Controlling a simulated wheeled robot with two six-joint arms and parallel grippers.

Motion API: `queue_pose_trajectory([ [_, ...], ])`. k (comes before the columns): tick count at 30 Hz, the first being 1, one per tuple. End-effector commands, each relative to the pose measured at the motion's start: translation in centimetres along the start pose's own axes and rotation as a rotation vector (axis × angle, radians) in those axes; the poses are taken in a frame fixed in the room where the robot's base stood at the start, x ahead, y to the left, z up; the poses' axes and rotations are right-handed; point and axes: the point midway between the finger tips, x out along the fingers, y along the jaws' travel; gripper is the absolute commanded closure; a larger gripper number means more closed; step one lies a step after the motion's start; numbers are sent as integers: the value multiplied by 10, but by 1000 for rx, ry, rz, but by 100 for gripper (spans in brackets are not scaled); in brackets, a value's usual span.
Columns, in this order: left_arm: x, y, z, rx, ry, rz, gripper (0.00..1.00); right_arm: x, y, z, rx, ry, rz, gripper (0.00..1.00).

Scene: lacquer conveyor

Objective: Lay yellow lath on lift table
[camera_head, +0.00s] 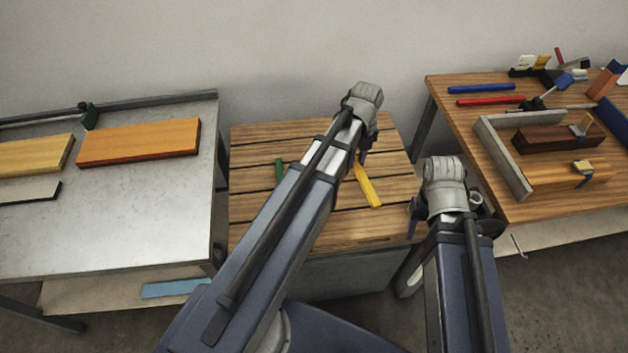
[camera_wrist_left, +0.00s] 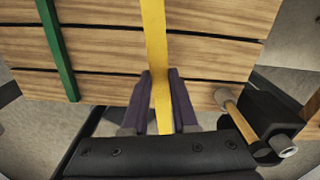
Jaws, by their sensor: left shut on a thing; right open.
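The yellow lath (camera_head: 368,187) is over the slatted wooden top of the lift table (camera_head: 270,223), right of its middle. My left gripper (camera_head: 363,157) is shut on it; in the left wrist view the lath (camera_wrist_left: 154,30) runs between the two dark fingers (camera_wrist_left: 161,78). I cannot tell whether the lath touches the slats. A green lath (camera_head: 279,168) lies on the same top to the left, partly behind my left arm in the head view; it also shows in the left wrist view (camera_wrist_left: 58,50). My right gripper (camera_head: 412,220) is open, near the table's right front corner.
A grey metal table (camera_head: 110,220) on the left holds an orange board (camera_head: 138,142) and a pale yellow board (camera_head: 35,157). A wooden bench (camera_head: 480,130) on the right carries tools, a blue bar (camera_head: 481,88), a red bar (camera_head: 490,100) and a grey frame (camera_head: 503,160).

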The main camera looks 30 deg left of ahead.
Motion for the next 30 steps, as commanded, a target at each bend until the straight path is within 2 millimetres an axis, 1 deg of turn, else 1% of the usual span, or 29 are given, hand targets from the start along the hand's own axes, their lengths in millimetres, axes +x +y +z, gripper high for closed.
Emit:
queue_pose_trajectory([
  [1, 13, 0, 0, 50, 0, 0, 100, 13, -1, -1, 0, 0, 0, 50],
  [3, 17, 0, 0, 110, 0, 0, 100, 17, -2, -1, 0, 0, 0, 50],
  [7, 20, 0, 0, 164, 0, 0, 100, 19, -2, -1, 0, 0, 0, 50],
  [11, 20, 0, 0, 172, 0, 0, 100, 20, -2, -1, 0, 0, 0, 50],
  [14, 26, 0, 0, 170, 0, 0, 100, 26, -2, -2, 0, 0, 0, 50],
  [17, 37, 0, 0, 170, 0, 0, 100, 37, -4, -2, 0, 0, 0, 50],
  [24, 74, 0, 0, 169, 0, 0, 100, 74, -7, -4, 0, 0, 0, 50],
  [27, 83, 0, 0, 168, 0, 0, 100, 82, -8, -5, 0, 0, 0, 50],
  [30, 83, 0, 0, 168, 0, 0, 100, 82, -8, -5, 0, 0, 0, 50],
])
